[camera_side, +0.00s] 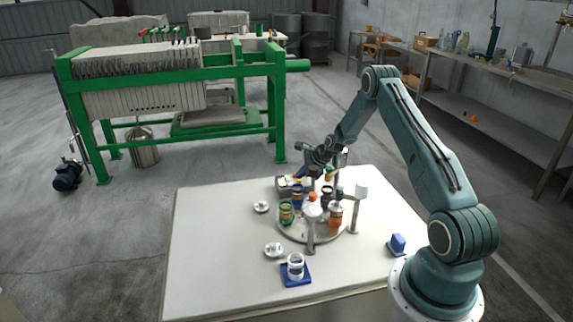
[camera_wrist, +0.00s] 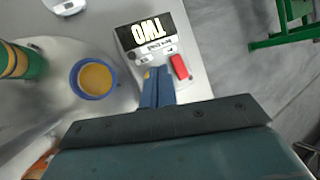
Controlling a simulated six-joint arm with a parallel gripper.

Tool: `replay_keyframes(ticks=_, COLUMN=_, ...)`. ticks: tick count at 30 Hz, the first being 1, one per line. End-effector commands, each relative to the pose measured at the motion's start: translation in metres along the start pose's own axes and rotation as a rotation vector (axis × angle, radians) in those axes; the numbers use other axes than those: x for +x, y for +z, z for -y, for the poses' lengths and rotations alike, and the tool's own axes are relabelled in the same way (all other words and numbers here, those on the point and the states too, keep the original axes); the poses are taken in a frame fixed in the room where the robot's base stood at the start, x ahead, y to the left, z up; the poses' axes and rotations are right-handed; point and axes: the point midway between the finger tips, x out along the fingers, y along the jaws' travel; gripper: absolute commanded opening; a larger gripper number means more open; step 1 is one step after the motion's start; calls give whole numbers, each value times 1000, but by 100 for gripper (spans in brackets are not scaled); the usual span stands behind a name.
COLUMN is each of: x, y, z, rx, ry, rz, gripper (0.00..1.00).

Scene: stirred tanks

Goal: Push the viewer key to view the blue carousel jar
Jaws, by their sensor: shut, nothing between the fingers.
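The viewer (camera_wrist: 145,38) is a grey box with a dark display that reads "TWO", upside down in the wrist view. It has a red key (camera_wrist: 180,67) and small pale keys; part of its face is hidden by my fingers. My gripper (camera_wrist: 155,75) is shut and empty, its blue fingertips over the viewer's face, left of the red key. I cannot tell whether they touch it. The blue carousel jar (camera_wrist: 93,79), open with orange-yellow inside, stands left of the fingers. In the side view the viewer (camera_side: 283,187) is at the carousel's (camera_side: 290,232) far side, near the blue jar (camera_side: 297,200).
A green-and-yellow jar (camera_side: 286,213), an orange jar (camera_side: 336,217) and a dark jar (camera_side: 327,198) stand on the carousel. White posts rise near it. The table's left side is clear.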

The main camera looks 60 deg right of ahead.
Motion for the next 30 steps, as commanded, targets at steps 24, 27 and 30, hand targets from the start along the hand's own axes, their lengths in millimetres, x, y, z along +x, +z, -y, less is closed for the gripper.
replay_keyframes(ticks=24, x=6, y=-3, z=-3, rx=0, ry=1, rz=0, gripper=0)
replay_keyframes(ticks=27, x=6, y=-4, z=-4, rx=0, ry=1, rz=0, gripper=0)
replay_keyframes(ticks=30, x=7, y=-4, z=-4, rx=0, ry=1, rz=0, gripper=0)
